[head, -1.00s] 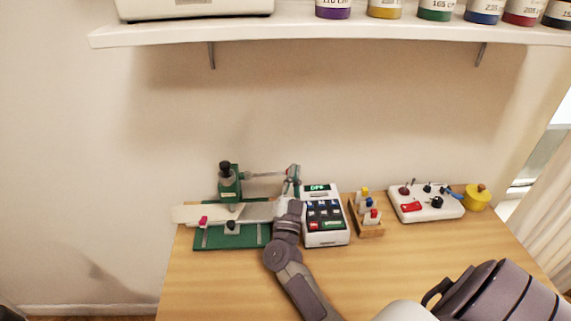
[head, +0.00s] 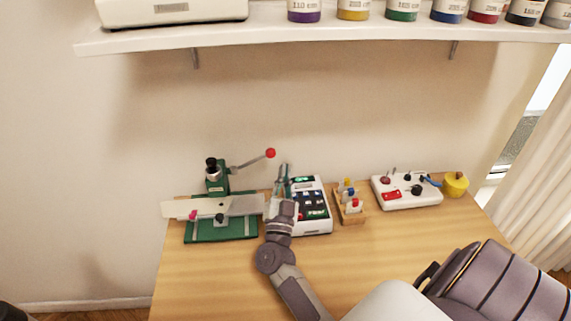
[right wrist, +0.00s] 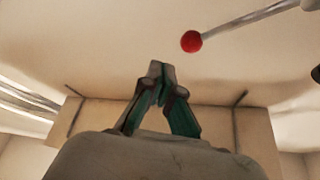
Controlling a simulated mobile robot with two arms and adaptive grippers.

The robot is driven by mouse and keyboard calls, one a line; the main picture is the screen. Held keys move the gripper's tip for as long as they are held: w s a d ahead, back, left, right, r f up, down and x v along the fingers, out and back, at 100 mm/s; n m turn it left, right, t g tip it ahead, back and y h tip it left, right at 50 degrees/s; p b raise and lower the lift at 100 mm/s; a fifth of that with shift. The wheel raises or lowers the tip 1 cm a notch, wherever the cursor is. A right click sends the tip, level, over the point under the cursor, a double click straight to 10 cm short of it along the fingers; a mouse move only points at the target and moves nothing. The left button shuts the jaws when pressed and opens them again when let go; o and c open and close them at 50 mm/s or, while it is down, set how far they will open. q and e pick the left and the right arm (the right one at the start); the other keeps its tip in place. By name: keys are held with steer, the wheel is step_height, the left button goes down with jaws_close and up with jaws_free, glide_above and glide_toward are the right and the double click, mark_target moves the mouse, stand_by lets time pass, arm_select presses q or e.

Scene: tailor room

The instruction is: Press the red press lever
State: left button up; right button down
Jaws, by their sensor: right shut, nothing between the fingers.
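The green press (head: 217,185) stands at the back left of the table. Its lever (head: 252,161) slants up to the right and ends in a red ball (head: 270,153). In the right wrist view the red ball (right wrist: 191,41) is above and right of the fingertips, with a visible gap. My right gripper (head: 282,168) is shut and empty, fingertips up, just right of and below the ball in the head view. It also shows in the right wrist view (right wrist: 157,75). My left gripper is out of view.
A pale strip (head: 180,209) lies across the press base (head: 240,232). Right of my gripper are a white keypad device (head: 318,228), a wooden holder (head: 350,217), a switch box (head: 408,200) and a yellow pot (head: 455,184). A shelf (head: 330,38) is above.

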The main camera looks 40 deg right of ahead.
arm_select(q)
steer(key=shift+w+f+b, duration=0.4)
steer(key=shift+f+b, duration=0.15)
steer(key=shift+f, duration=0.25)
arm_select(e)
steer(key=v, duration=0.5)
steer(key=shift+s+a+f, duration=0.1)
steer(key=shift+a+f, duration=0.15)
steer(key=shift+a, duration=0.15)
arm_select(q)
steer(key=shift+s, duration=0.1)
arm_select(e)
steer(key=shift+r, duration=0.1)
